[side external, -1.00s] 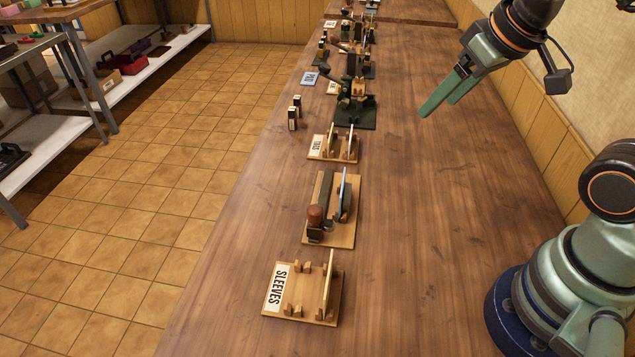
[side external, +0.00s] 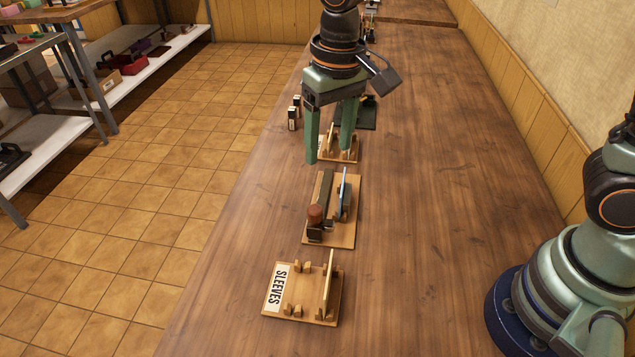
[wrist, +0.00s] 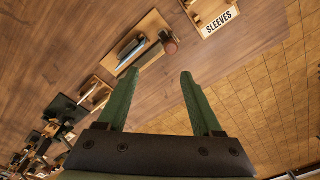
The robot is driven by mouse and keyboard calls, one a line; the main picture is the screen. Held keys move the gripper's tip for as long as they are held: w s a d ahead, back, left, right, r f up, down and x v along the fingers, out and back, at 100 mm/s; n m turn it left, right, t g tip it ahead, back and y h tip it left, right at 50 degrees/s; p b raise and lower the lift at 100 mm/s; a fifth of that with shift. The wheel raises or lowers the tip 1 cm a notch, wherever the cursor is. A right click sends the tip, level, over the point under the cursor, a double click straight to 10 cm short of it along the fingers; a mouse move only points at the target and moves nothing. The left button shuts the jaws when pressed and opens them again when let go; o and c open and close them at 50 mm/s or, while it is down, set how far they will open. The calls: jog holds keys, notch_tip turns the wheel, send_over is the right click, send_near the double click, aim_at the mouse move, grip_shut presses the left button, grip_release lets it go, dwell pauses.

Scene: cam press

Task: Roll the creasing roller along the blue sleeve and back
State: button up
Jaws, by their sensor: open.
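The creasing roller (side external: 315,215) has a round brown wooden knob and a long dark bar, and sits on a light wooden board (side external: 340,238). Its knob also shows in the wrist view (wrist: 169,43). A thin blue sleeve (side external: 345,182) stands on edge on the same board, right of the bar. It shows as a pale blue strip in the wrist view (wrist: 131,49). My gripper (side external: 330,157) is open and empty, fingers pointing down, above and beyond the board's far end. In the wrist view the board lies ahead of my fingertips (wrist: 160,75).
A wooden rack labelled SLEEVES (side external: 309,309) stands at the near end. A small wooden rack (side external: 352,154) is partly hidden behind my fingers, with a dark press (side external: 369,112) beyond. The table (side external: 440,200) is clear on the right.

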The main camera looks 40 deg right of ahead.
aim_at(315, 209)
jog(key=shift+g, duration=0.3)
jog(key=a+f, duration=0.1)
jog(key=f, duration=0.8)
jog(key=a+f, duration=0.1)
jog(key=f, duration=0.4)
jog(key=shift+w+a+f, duration=0.1)
jog(key=shift+a, duration=0.2)
grip_shut()
dwell(0.7)
